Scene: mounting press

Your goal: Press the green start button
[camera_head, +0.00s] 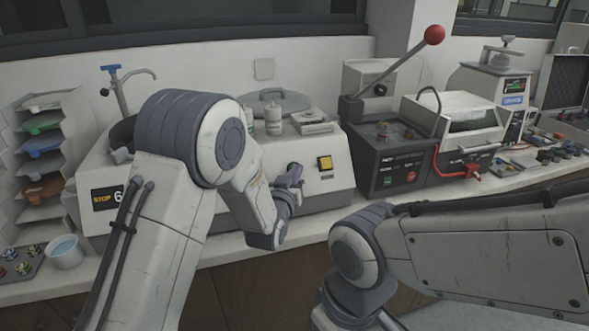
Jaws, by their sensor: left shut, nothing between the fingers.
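My left gripper (293,172) is shut and empty, up against or just in front of the front panel of the white machine (330,185). I cannot tell whether it touches the panel. A square yellow button (324,162) is on that panel, just right of the fingers. No green button shows clearly on this machine; the panel behind the gripper and wrist is hidden. A small green spot (411,176) shows on the dark front of the press with the red-ball lever (433,35), too small to identify. My right arm bends at the lower middle; its gripper is out of view.
A display reading STOP (105,197) is at the machine's left end. White bottles (273,120) stand on its top. A shelf rack (40,150) and a cup (66,252) are at the left. More equipment (490,85) stands at the right. The counter's front strip is narrow.

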